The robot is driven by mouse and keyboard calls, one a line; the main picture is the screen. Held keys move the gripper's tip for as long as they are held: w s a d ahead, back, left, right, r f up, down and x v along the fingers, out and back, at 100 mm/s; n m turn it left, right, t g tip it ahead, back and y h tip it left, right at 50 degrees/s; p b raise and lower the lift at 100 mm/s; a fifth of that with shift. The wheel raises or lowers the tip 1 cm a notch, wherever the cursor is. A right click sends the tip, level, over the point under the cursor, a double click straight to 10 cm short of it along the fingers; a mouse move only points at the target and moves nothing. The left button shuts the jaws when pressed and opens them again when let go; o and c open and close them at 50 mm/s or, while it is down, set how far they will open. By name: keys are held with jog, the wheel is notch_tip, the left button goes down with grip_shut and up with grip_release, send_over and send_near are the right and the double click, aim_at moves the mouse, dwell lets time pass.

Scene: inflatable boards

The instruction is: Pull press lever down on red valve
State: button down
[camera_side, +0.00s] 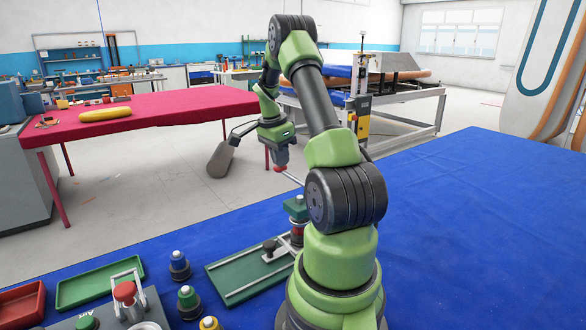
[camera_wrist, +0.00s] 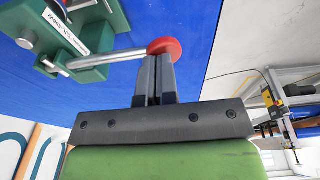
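The green press (camera_side: 297,208) stands at the middle of the blue table, with a dark red part (camera_side: 297,234) under its head, mostly hidden by my arm. Its metal lever (camera_wrist: 110,58) reaches out to a red ball knob (camera_side: 281,168). In the wrist view the red knob (camera_wrist: 164,46) is right at my fingertips. My gripper (camera_wrist: 160,62) has its two fingers together, with nothing seen between them. In the side view my gripper (camera_side: 280,152) is just above the knob; I cannot tell whether it touches.
Several valves, including a blue one (camera_side: 179,264) and a green one (camera_side: 189,300), stand left of my base. A green tray (camera_side: 99,284), a red tray (camera_side: 22,304) and a toggle-clamp fixture (camera_side: 126,292) are at front left. The blue table is clear at right.

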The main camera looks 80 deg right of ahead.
notch_tip(320, 180, up, 8)
dwell(1.2)
dwell(0.8)
jog(key=w+a+r+n+t, duration=0.2)
jog(key=w+a+r+n, duration=0.15)
jog(key=a, duration=0.25)
jog(key=w+a+r+n+t, duration=0.1)
jog(key=w+a+r+n, duration=0.1)
jog(key=a+n, duration=0.35)
jog(key=w+a+r+n+t, duration=0.2)
jog(key=a+r, duration=0.1)
jog(key=a, duration=0.5)
jog(key=s+a+n+t+y, duration=0.1)
jog(key=s+a+n+t, duration=0.1)
jog(key=s+a+n, duration=0.2)
jog(key=s+a+n+t+y, duration=0.1)
jog(key=s+a+n, duration=0.3)
jog(key=a+n, duration=0.4)
jog(key=a+f+y, duration=0.1)
jog(key=a, duration=0.4)
jog(key=shift+a+t+y, duration=0.25)
jog(key=shift+t+y, duration=0.05)
jog(key=shift+t, duration=0.1)
